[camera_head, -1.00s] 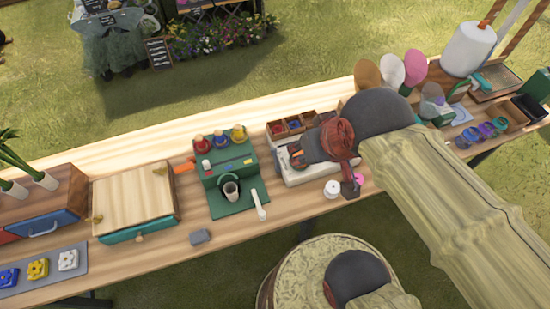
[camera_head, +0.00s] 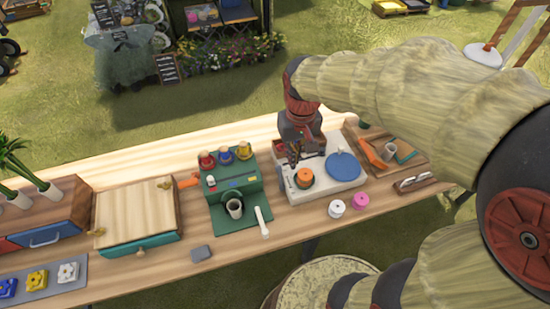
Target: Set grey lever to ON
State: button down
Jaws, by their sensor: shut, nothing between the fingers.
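A green machine (camera_head: 240,184) stands mid-table with red, blue and yellow bottles on top and a cup (camera_head: 235,208) at its front. A pale grey-white handle (camera_head: 261,222) sticks out at its front right; I cannot tell if this is the grey lever or how it is set. My gripper (camera_head: 293,163) is shut and empty, pointing down over the back of a white stove unit (camera_head: 322,186). It is to the right of the green machine and apart from the pale handle. The gripper and wrist hide part of the stove's back.
The stove holds an orange-topped pot (camera_head: 304,177) and a blue disc (camera_head: 343,167). White (camera_head: 336,208) and pink (camera_head: 360,201) spools sit before it. An orange piece (camera_head: 188,181) juts left of the green machine. A wooden box (camera_head: 136,216) stands further left.

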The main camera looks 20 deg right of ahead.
aim_at(280, 178)
jog(key=w+f+n+g, duration=0.1)
jog(key=w+f, duration=0.4)
jog(key=w, duration=0.3)
jog(key=w+f+g, duration=0.1)
jog(key=w+f, duration=0.4)
jog(key=w, duration=0.3)
jog(key=shift+w+f+n, duration=0.3)
jog(key=shift+w+n, duration=0.1)
notch_tip(280, 178, down, 10)
jog(key=s+b, duration=0.1)
jog(key=b, duration=0.1)
jog(key=shift+s+a, duration=0.25)
jog(key=shift+s, duration=0.1)
jog(key=shift+r+b, duration=0.2)
jog(key=shift+b, duration=0.2)
